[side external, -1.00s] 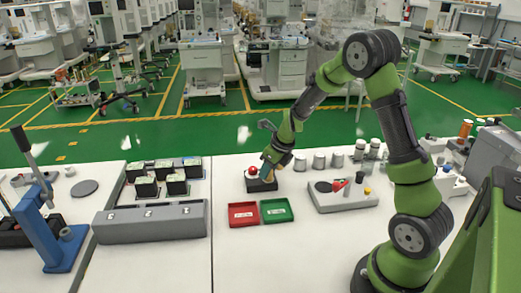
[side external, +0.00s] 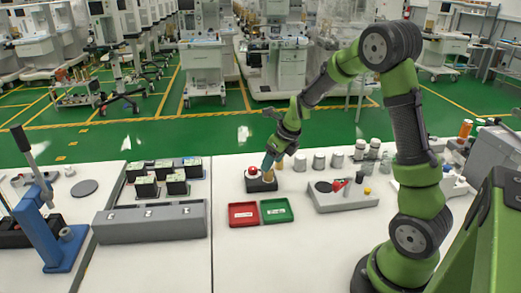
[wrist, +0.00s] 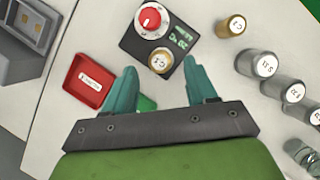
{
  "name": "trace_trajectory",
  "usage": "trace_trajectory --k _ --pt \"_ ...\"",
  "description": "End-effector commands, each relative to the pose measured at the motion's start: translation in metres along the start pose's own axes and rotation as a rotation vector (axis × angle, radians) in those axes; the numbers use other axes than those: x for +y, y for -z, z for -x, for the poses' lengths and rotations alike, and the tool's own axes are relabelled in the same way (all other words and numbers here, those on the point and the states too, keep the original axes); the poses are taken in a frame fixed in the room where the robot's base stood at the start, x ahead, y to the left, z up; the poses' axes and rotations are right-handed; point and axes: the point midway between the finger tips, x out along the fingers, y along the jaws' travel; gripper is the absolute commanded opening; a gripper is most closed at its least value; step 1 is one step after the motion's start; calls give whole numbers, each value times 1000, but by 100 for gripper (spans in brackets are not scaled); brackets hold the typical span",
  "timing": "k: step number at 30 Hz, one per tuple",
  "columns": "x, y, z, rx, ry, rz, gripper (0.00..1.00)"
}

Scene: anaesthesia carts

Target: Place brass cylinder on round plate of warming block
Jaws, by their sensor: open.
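The warming block (side external: 262,186) is a small black block with a red knob on a white dial and green display figures; it also shows in the wrist view (wrist: 133,43). A brass cylinder (wrist: 161,62) with a labelled top stands on the block's near end, apparently on its round plate, which is hidden beneath it. A second brass cylinder (wrist: 232,25) stands on the table beside the block. My gripper (wrist: 162,73) is open, with its teal fingers either side of the first cylinder in the picture; contact is not visible. It is above the block in the side view (side external: 268,165).
A red tray (side external: 243,214) and a green tray (side external: 276,210) lie in front of the block. Several grey cylinders (wrist: 263,65) stand to the right. A grey device (side external: 335,202) with a dark disc stands right of the trays. Bare white table lies in front.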

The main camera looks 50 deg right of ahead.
Motion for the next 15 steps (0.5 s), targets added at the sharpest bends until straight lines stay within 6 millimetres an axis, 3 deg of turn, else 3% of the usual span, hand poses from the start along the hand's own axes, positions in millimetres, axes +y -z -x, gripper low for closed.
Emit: trace_trajectory --k 6,15 --pt "1 -1 47 -4 0 1 57" --pt "5 0 79 -7 -7 45 57"
